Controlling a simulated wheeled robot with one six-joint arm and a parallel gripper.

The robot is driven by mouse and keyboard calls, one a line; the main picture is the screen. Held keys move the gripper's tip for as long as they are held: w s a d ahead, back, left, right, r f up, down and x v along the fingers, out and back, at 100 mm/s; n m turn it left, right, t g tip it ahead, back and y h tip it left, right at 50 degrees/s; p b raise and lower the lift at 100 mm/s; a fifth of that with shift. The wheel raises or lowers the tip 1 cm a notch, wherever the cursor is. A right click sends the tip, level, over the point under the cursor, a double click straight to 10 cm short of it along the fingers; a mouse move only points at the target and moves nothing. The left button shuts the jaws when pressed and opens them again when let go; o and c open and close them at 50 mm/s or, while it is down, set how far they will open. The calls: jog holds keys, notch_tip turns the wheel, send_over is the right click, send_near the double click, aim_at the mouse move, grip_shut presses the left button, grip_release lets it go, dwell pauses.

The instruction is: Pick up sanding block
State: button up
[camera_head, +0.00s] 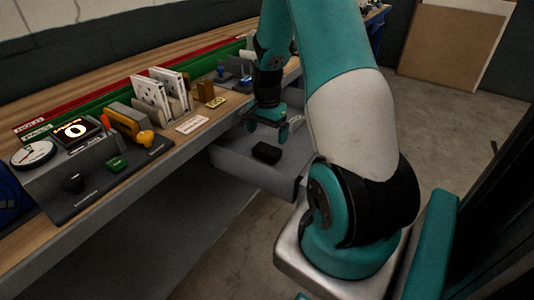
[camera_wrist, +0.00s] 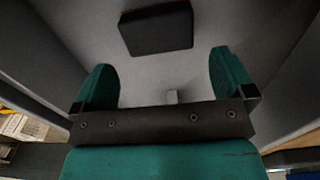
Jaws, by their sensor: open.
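The sanding block appears as a small black block (camera_head: 267,152) lying in an open grey drawer (camera_head: 262,178) below the workbench. In the wrist view the black block (camera_wrist: 156,28) lies on the drawer floor, beyond my fingertips and near the top of the picture. My gripper (camera_head: 268,128) is above the drawer, toward its back in the head view. In the wrist view my gripper (camera_wrist: 165,75) has its two teal fingers spread apart, with nothing between them. The block is apart from both fingers.
The drawer's side walls (camera_wrist: 58,40) rise on both sides of my gripper. The wooden workbench (camera_head: 208,121) above holds a scale-like device with a dial (camera_head: 33,153), an orange-yellow tool (camera_head: 130,125) and upright white packets (camera_head: 152,98). Open floor (camera_head: 450,125) lies to the right.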

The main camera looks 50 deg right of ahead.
aim_at(267, 149)
jog(key=f, duration=0.6)
jog(key=shift+s+a+f, duration=0.1)
jog(key=shift+a+f, duration=0.1)
jog(key=shift+f, duration=0.15)
jog(key=c, duration=0.8)
jog(key=shift+o, duration=0.2)
notch_tip(267, 149, up, 20)
jog(key=p, duration=0.1)
